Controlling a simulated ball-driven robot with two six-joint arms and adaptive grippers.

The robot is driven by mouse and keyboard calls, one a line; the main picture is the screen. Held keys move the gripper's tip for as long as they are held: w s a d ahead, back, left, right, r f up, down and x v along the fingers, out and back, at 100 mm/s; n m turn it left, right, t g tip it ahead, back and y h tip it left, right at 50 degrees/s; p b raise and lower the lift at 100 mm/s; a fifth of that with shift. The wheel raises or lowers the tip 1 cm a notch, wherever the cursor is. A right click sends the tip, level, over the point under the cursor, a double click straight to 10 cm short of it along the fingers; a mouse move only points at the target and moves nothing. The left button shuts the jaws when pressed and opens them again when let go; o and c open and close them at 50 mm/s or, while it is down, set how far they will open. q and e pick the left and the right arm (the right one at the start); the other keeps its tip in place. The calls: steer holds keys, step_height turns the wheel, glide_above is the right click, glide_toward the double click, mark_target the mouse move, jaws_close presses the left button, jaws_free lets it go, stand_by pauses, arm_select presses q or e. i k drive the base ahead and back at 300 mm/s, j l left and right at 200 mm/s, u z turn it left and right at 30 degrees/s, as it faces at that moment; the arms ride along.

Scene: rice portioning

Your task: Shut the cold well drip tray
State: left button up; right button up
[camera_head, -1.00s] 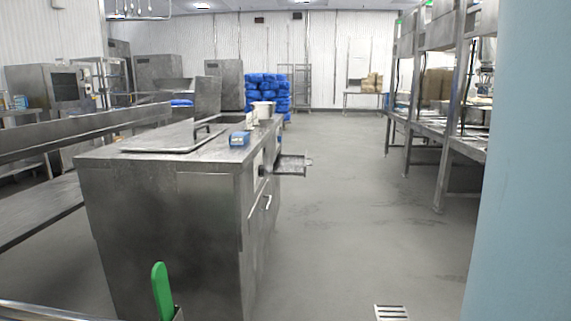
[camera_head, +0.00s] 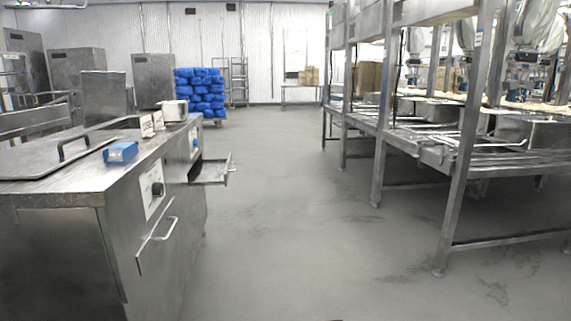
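The cold well (camera_head: 60,245) is a steel counter unit at the left, with a lidded top, a black knob and a door handle on the side facing the aisle. Its drip tray (camera_head: 209,171) is a shallow steel tray pulled out from that side into the aisle, near the far end. A small handle shows at the tray's outer end. Neither of my grippers is in view.
A blue box (camera_head: 120,152) and a white tub (camera_head: 175,111) stand on the counter. Steel racks (camera_head: 459,150) with trays line the right. The grey floor (camera_head: 270,230) between is clear. Blue bags (camera_head: 200,92) are stacked at the back.

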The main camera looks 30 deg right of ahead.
mark_target(217, 171)
steer(key=i+l+z, duration=0.2)
steer(key=i+l, duration=0.3)
steer(key=l, duration=0.2)
steer(key=i+l+z, duration=0.2)
steer(key=i+l, duration=0.3)
steer(key=l, duration=0.15)
steer(key=i+l, duration=0.1)
steer(key=i, duration=0.2)
steer(key=i+l+u, duration=0.15)
steer(key=i+j, duration=0.05)
steer(key=i, duration=0.05)
